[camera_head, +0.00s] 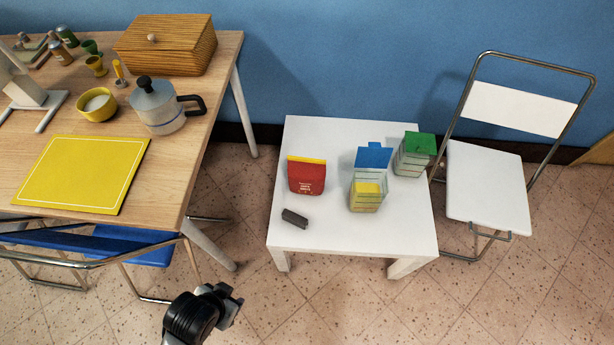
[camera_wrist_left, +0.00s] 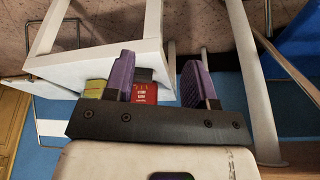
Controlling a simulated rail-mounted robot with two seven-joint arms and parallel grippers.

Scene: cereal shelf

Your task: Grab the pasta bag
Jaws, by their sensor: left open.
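The pasta bag looks to be the red bag with a yellow top edge (camera_head: 307,178); it stands upright on the left part of the low white table. It also shows in the left wrist view as a red patch with white print (camera_wrist_left: 144,94), partly hidden by my gripper. My left gripper (camera_head: 232,301) is over the floor in front of the table, well short of the bag. In the left wrist view its purple fingers (camera_wrist_left: 160,78) are spread apart with nothing held between them. My right gripper is not in view.
The white table (camera_head: 330,234) also holds a small dark block (camera_head: 294,217), a blue-lidded container (camera_head: 366,190) and a green-lidded one (camera_head: 413,152). A wooden table (camera_head: 176,180) stands left and a white folding chair (camera_head: 487,185) right. Floor between the tables is open.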

